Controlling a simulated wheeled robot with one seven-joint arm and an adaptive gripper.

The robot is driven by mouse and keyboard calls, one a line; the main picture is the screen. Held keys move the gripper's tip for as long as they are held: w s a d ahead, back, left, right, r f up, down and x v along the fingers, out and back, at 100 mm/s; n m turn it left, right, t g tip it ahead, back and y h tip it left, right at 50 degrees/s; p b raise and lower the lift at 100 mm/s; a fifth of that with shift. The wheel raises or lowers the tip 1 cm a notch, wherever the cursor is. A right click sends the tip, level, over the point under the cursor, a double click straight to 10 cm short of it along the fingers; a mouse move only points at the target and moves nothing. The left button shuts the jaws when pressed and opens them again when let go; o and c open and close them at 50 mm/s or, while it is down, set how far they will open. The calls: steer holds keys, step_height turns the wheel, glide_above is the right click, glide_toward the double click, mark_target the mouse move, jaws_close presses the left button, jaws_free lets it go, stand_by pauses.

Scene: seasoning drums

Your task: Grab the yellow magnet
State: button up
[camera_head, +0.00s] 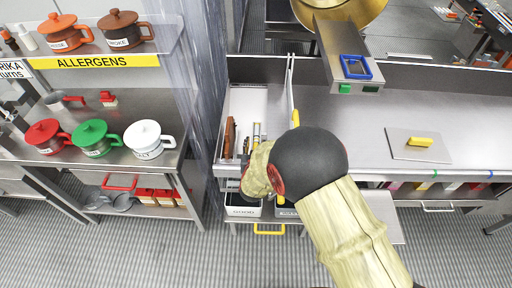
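I cannot tell for sure which yellow thing is the magnet. A small yellow bar (420,141) lies on a flat grey plate on the right of the steel counter. Another small yellow piece (295,118) shows just above my arm's dark joint, beside a long upright pale tool. My arm reaches in from the lower right, over the counter's left part and front edge. My gripper (246,160) is near the tray at the counter's left end, mostly hidden by my own arm. Its fingers are not clear, and I cannot see whether it holds anything.
A tray (233,100) with brown and small tools is at the counter's left. Labelled bins (243,211) and a yellow handle (269,233) are below. A steel chute (346,45) hangs above the counter. Lidded pots stand on the left table (100,166). The counter's middle is clear.

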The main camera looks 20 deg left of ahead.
steer(key=shift+c, duration=0.5)
jaws_close()
